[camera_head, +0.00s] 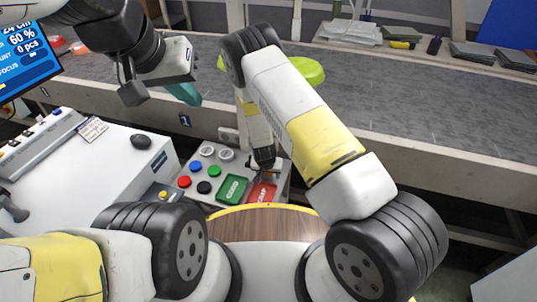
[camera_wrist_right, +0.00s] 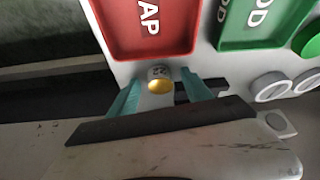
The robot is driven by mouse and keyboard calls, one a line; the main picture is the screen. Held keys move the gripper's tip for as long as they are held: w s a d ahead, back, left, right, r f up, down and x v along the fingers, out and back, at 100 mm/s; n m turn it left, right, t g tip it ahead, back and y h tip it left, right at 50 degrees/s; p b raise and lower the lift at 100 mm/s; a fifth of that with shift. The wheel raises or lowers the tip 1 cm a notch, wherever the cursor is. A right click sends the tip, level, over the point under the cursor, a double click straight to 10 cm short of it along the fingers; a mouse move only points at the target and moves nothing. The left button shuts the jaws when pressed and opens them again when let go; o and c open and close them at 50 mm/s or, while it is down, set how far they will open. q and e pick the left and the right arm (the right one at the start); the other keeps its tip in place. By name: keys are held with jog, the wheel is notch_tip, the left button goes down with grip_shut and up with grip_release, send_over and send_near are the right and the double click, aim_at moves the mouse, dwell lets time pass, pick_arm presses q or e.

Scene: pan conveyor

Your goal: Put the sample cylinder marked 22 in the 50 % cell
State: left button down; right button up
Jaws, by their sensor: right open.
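A small white cylinder with a yellow end (camera_wrist_right: 160,86) shows in the right wrist view, just below the red tray. Its two-digit mark is upside down and too small to read surely. My right gripper (camera_wrist_right: 158,92) is open, with one teal finger on each side of the cylinder. I cannot tell whether the fingers touch it. In the head view the right gripper (camera_head: 263,165) is low over the panel by the red tray, and the cylinder is hidden there. My left gripper (camera_head: 183,93) hangs over the conveyor's left part; its finger gap is unclear. No 50 % cell mark is readable.
The red SCRAP tray (camera_head: 261,192) and green GOOD tray (camera_head: 231,189) lie on the grey panel with several round buttons. A white machine (camera_head: 90,180) stands at the left. The grey conveyor (camera_head: 400,100) crosses behind, with flat packs (camera_head: 350,33) beyond it.

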grip_shut()
jog(key=shift+r, duration=0.1)
